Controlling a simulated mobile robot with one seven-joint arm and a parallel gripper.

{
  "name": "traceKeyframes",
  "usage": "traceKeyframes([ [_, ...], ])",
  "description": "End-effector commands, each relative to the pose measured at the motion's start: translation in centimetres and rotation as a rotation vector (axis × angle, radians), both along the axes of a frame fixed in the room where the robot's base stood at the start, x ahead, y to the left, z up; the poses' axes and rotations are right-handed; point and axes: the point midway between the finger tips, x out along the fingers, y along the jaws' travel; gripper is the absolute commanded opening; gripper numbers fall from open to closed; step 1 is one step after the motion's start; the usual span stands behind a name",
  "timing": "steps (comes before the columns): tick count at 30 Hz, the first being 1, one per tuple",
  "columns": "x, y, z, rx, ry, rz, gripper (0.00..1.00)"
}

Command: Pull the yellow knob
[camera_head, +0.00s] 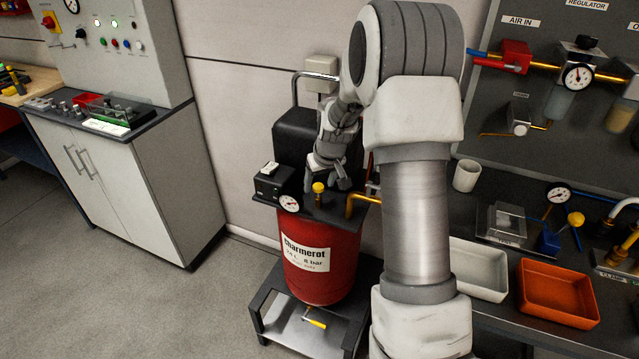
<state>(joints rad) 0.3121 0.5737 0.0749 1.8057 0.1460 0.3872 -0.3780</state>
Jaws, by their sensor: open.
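A yellow knob (319,188) stands upright on a short stem on the dark top plate of a red tank (325,262) labelled "Charmerot". It is close to a round pressure gauge (289,203). My gripper (328,178) points down from my grey and white arm, its open fingers just above and behind the knob in the picture. I cannot tell whether a finger touches the knob. Nothing shows between the fingers. The knob is in plain view.
A black box (275,183) and a brass pipe (361,198) flank the knob. A yellow-handled valve (315,321) is low on the tank. At right, a workbench holds a white tray (478,292), an orange tray (586,318) and another yellow knob (575,219). The floor at left is clear.

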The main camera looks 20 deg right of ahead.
Motion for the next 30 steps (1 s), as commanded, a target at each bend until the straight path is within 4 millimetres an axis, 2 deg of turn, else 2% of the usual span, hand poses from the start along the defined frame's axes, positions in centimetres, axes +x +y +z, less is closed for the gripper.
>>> traceKeyframes([
  [11,0.21,-0.01,-0.38,-0.001,-0.002,0.0,0.67],
  [22,0.18,-0.01,-0.37,0.0,-0.001,0.0,0.0],
  [30,0.17,-0.02,-0.37,0.0,-0.001,0.0,0.0],
])
